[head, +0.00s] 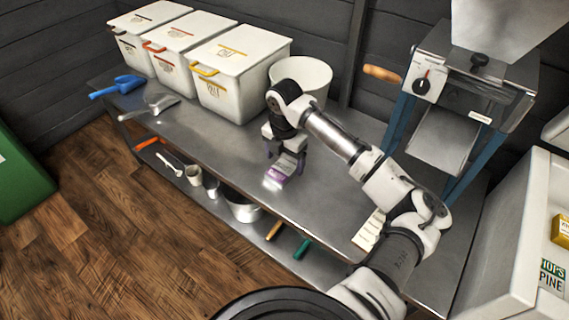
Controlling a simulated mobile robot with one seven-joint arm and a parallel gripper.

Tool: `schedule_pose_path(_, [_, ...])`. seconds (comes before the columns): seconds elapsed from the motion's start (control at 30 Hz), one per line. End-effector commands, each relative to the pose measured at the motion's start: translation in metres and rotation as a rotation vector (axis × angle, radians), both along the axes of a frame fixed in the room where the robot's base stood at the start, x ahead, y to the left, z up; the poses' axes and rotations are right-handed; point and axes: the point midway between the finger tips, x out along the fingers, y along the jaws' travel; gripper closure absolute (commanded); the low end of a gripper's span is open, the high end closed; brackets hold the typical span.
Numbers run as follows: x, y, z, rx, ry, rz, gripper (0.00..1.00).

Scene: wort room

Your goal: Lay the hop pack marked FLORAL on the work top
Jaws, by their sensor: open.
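A small purple and white pack (279,172) lies on the steel work top (330,197), near its front edge. Its lettering is too small to read, so I cannot tell whether it is marked FLORAL. My gripper (285,157) points down at the pack with its dark fingers apart. It is open, and its fingers are around or just behind the pack's far end; I cannot tell whether they touch it. The far end is partly hidden by the gripper.
Several lidded white bins (241,74) and a white bucket (301,74) stand along the back. A blue scoop (122,84) and a metal scoop (157,103) lie left. A mill (470,85) stands right, beside a white chest (515,235) holding a PINE hop pack (552,276).

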Motion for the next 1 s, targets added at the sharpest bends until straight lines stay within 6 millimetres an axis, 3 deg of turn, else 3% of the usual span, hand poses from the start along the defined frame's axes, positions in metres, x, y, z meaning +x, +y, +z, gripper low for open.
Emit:
schedule_pose_path(0.2, [0.0,0.001,0.05,0.0,-0.003,0.002,0.17])
schedule_pose_path(0.4, [0.0,0.0,0.082,0.0,-0.001,0.0,0.17])
schedule_pose_path(0.6, [0.0,0.0,0.094,0.001,0.001,0.0,0.17])
schedule_pose_path(0.83, [0.0,0.003,0.095,0.004,-0.004,0.001,0.17])
schedule_pose_path(0.93, [0.006,0.028,0.096,0.043,-0.056,0.0,0.17])
schedule_pose_path(1.0, [0.012,0.068,0.101,0.115,-0.135,-0.003,0.17])
